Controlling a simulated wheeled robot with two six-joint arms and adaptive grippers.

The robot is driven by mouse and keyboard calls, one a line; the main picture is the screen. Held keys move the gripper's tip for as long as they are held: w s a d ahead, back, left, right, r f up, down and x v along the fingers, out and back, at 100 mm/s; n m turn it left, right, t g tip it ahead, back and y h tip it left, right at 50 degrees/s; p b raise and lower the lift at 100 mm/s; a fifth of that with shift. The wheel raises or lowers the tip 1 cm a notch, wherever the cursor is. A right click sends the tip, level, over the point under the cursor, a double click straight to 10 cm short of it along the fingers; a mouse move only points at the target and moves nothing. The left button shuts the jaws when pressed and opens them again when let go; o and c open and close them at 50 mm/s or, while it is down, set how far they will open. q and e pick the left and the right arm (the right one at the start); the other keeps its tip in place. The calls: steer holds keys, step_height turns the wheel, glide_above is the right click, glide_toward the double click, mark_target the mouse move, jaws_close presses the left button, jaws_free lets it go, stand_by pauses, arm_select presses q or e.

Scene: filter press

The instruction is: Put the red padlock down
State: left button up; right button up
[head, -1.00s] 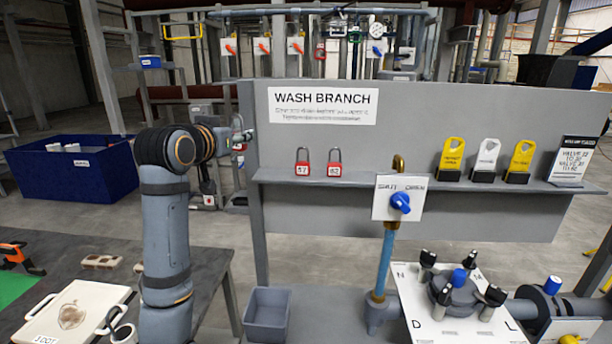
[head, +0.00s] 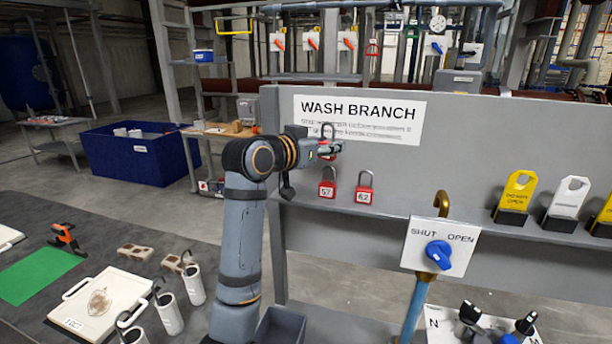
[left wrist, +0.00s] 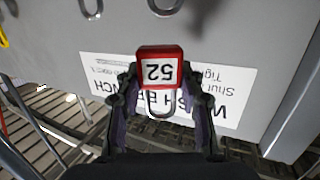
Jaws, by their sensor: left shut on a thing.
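My left gripper (head: 326,153) is shut on a red padlock (head: 337,147), held in front of the board, above the shelf. In the left wrist view this padlock (left wrist: 160,52) has a white label that looks like 52 and sits between the fingertips. Its shackle (left wrist: 161,112) lies between the fingers. In the head view the padlock's body is partly covered by the gripper. Two more red padlocks stand upright on the shelf (head: 395,210) below: one marked 57 (head: 327,189) and one marked 62 (head: 363,194). My right gripper is in neither view.
The shelf is bare between padlock 62 and the yellow tag (head: 516,190). A white tag (head: 566,202) stands beyond that. The shut/open plate with a blue knob (head: 439,254) rises before the shelf. A grey bin (head: 280,328) stands below. The WASH BRANCH sign (head: 360,119) is behind the gripper.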

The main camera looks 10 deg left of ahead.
arm_select(q)
steer(key=a+f, duration=0.2)
steer(key=w+a+f+p, duration=0.1)
steer(key=a, duration=0.1)
steer(key=w+a+f+p, duration=0.1)
steer(key=a+f, duration=0.1)
steer(key=shift+w+a+f, duration=0.1)
steer(key=shift+a+f, duration=0.05)
steer(key=shift+f, duration=0.2)
steer(key=shift+a+f, duration=0.2)
steer(key=shift+f, duration=0.05)
steer(key=shift+w+a+f+p, duration=0.15)
steer(key=shift+a+f+p, duration=0.3)
steer(key=shift+f, duration=0.15)
step_height(320, 180, down, 2)
steer(key=shift+f+p, duration=0.15)
steer(key=shift+p, duration=0.95)
steer(key=shift+a+f, duration=0.1)
steer(key=shift+f, duration=0.3)
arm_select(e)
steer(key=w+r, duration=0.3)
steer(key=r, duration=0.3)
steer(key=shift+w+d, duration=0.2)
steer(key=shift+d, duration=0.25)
arm_select(q)
steer(key=shift+f, duration=0.15)
